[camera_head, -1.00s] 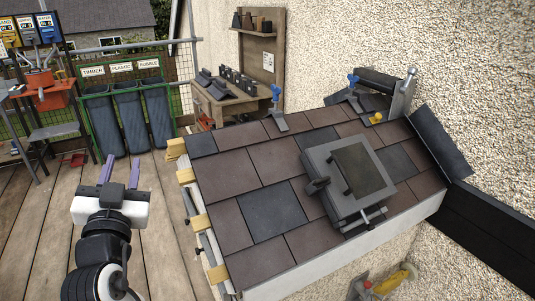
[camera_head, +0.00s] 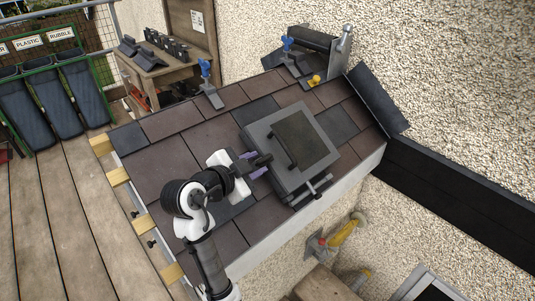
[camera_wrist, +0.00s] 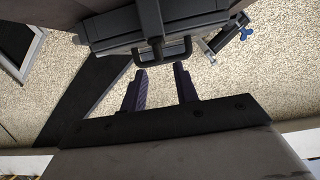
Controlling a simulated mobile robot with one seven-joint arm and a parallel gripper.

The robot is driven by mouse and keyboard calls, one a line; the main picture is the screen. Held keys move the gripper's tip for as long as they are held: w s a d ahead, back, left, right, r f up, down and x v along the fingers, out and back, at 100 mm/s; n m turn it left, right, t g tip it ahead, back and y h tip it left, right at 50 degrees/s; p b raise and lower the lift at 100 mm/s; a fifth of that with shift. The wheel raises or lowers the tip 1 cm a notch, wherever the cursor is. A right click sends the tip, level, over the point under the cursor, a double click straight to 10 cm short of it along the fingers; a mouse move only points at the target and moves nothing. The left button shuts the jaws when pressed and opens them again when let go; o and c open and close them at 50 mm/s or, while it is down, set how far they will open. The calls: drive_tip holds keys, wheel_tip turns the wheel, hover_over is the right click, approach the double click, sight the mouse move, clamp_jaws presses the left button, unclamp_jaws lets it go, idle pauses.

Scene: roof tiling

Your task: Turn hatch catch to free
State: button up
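The hatch (camera_head: 280,180) is a grey raised frame with a dark lid (camera_head: 311,138) on the tiled roof. A dark bar handle (camera_head: 292,151) stands on the lid. The catch (camera_head: 262,159) is a dark knob-like piece at the frame's left side. My gripper (camera_head: 255,164) is open, its two purple fingers pointing at the catch from the left. The catch lies at or just beyond the fingertips; I cannot tell whether they touch. In the wrist view my gripper (camera_wrist: 160,74) shows its fingers apart and nothing clearly between them, with the hatch's dark edge (camera_wrist: 120,40) ahead.
A rod (camera_head: 310,190) runs along the hatch's lower side. Blue-knobbed clamps (camera_head: 205,69) and a yellow piece (camera_head: 314,80) sit near the roof's upper edge. The pebbled wall (camera_head: 450,90) rises on the right. A workbench (camera_head: 155,80) stands behind.

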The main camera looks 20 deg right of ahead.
sight(266, 158)
drive_tip(key=p+x, duration=0.1)
drive_tip(key=x, duration=0.5)
drive_tip(key=shift+c, duration=0.4)
clamp_jaws()
